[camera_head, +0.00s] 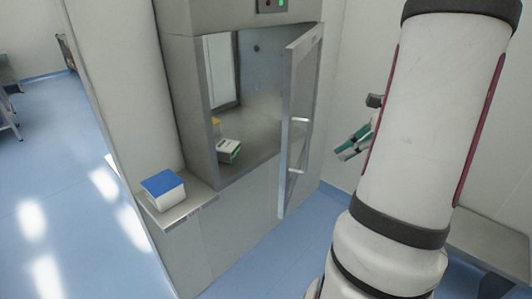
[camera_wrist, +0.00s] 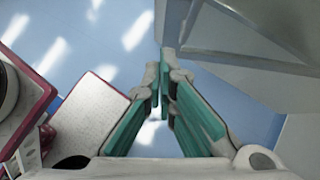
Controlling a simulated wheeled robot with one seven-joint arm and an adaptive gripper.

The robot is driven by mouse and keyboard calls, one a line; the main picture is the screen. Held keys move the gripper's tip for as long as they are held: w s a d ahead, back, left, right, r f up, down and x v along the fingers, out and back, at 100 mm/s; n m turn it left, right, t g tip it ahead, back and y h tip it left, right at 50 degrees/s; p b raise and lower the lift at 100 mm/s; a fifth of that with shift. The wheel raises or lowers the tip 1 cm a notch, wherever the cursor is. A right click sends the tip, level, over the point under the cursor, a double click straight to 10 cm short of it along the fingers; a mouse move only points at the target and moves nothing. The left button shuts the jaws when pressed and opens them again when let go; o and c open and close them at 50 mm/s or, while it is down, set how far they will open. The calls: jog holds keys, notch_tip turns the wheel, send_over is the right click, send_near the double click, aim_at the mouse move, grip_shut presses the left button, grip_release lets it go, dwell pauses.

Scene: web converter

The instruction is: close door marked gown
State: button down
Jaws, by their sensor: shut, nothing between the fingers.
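A metal-framed glass door (camera_head: 301,115) of the wall hatch stands wide open in the head view, swung out toward the right. It has light handles on its face, and I cannot read any marking on it. My gripper (camera_head: 347,146) is to the right of the door, apart from it, with its teal fingers partly hidden behind my arm. The wrist view shows the fingers (camera_wrist: 163,78) shut and empty. A grey framed panel (camera_wrist: 235,65) lies right of the fingertips there; it looks like the door, but I cannot be sure.
The hatch chamber (camera_head: 255,75) holds a white-and-green box (camera_head: 229,151). A white box with a blue top (camera_head: 164,187) sits on a small shelf (camera_head: 188,208) left of the opening. A control panel with lights (camera_head: 272,5) is above. Blue floor (camera_head: 262,275) in front is clear.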

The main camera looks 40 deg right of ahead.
jog(key=s+d+m, duration=0.1)
jog(key=p, duration=0.1)
send_near(306, 168)
jog(key=shift+w+a+f, duration=1.15)
jog(key=shift+a+f, duration=0.2)
jog(key=shift+f, duration=0.05)
jog(key=shift+w+a+f, duration=1.15)
jog(key=shift+a+f, duration=0.25)
